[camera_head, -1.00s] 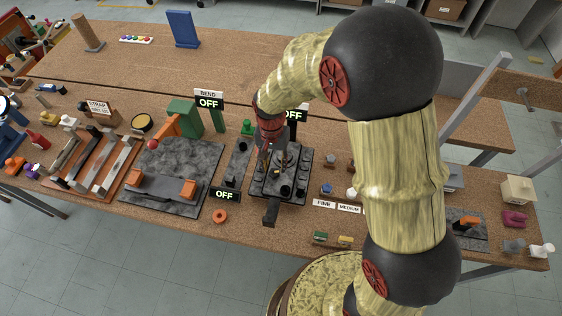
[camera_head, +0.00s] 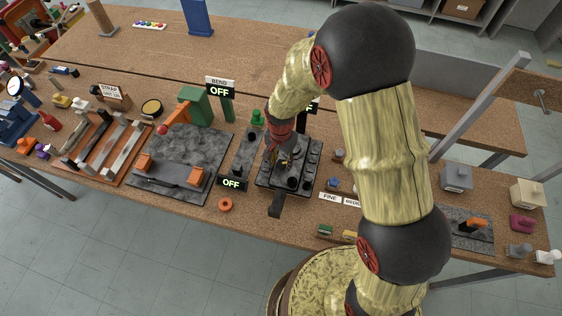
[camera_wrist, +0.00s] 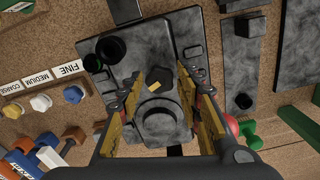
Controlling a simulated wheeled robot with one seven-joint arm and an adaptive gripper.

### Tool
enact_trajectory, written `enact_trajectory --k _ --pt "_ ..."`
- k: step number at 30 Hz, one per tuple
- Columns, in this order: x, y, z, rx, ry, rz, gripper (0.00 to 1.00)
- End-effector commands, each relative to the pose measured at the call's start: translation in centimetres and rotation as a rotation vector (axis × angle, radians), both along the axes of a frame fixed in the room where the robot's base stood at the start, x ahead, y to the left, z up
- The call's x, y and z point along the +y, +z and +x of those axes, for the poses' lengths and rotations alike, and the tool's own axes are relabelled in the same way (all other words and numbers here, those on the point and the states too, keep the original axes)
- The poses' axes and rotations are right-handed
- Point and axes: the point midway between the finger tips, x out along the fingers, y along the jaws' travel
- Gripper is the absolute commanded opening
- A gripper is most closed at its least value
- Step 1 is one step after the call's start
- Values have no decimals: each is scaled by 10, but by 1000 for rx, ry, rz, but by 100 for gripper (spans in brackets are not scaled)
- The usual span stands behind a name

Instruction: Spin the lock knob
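A dark grey machine block (camera_head: 262,181) with several black knobs stands on the bench under my gripper. In the wrist view its grey plate (camera_wrist: 184,28) fills the middle, and a round dark knob (camera_wrist: 158,116) lies between my fingers. Which knob is the lock knob is not marked. My gripper (camera_wrist: 159,76) is open, its yellow-padded fingers on either side of the round knob; I cannot tell whether they touch it. In the head view my gripper (camera_head: 283,160) points down over the block and hides part of it.
A green OFF display (camera_head: 232,183) and a rough grey slab with orange blocks (camera_head: 196,151) stand to the left. FINE and MEDIUM labels (camera_wrist: 70,69) and small coloured pieces lie beside the block. An orange ring (camera_head: 225,204) lies near the bench's front edge.

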Motion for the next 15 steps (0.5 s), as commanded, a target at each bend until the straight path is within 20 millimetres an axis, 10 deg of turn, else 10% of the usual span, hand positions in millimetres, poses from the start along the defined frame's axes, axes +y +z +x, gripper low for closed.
enact_trajectory --k 15 --pt "0 -6 0 -1 0 1 27"
